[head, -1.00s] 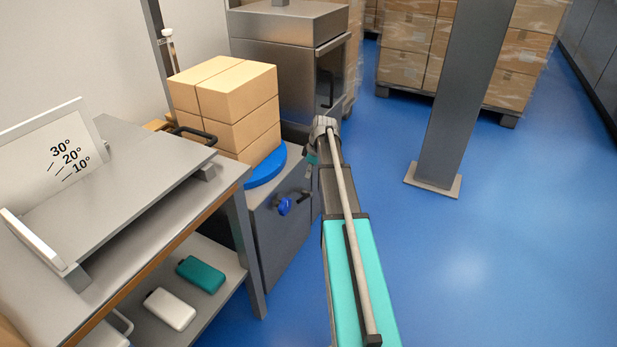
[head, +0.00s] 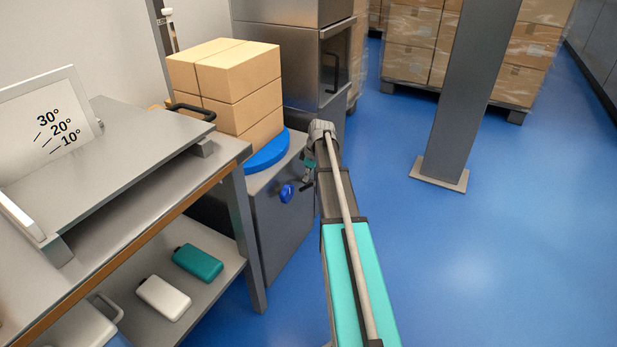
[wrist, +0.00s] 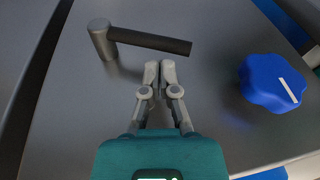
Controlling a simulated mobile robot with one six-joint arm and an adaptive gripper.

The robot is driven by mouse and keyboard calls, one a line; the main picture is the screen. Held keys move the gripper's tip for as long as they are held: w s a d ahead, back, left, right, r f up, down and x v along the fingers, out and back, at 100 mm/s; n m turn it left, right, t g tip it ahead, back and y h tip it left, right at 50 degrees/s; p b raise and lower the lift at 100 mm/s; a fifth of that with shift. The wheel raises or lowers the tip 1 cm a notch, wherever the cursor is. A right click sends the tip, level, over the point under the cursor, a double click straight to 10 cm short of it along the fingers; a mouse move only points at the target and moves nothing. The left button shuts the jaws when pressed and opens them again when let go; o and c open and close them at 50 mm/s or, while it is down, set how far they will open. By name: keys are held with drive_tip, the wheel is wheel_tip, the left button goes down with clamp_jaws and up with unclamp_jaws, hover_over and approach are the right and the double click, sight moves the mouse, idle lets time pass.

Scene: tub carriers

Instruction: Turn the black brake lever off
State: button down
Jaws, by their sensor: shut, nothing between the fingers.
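The black brake lever (wrist: 150,40) shows in the wrist view as a dark bar reaching right from a round grey hub (wrist: 101,40) on a grey panel. A blue lobed knob (wrist: 272,83) with a white mark sits right of it. In the head view the knob (head: 287,193) is on the front of the grey cabinet (head: 283,232); I cannot clearly make out the lever there. My gripper (wrist: 160,66) is shut and empty, its fingertips just below the bar in the wrist picture. I cannot tell whether they touch it. My gripper also shows small in the head view (head: 308,172).
A blue round plate (head: 268,154) on the cabinet bears stacked cardboard boxes (head: 235,85). A metal workbench (head: 120,150) with a lower shelf stands at the left. A grey post (head: 460,100) stands at the right, with clear blue floor (head: 480,260) around it.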

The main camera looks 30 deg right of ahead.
drive_tip(key=shift+b+x, duration=0.6)
drive_tip(key=shift+x, duration=0.25)
drive_tip(key=shift+s+d+f, duration=0.15)
drive_tip(key=shift+s, duration=0.05)
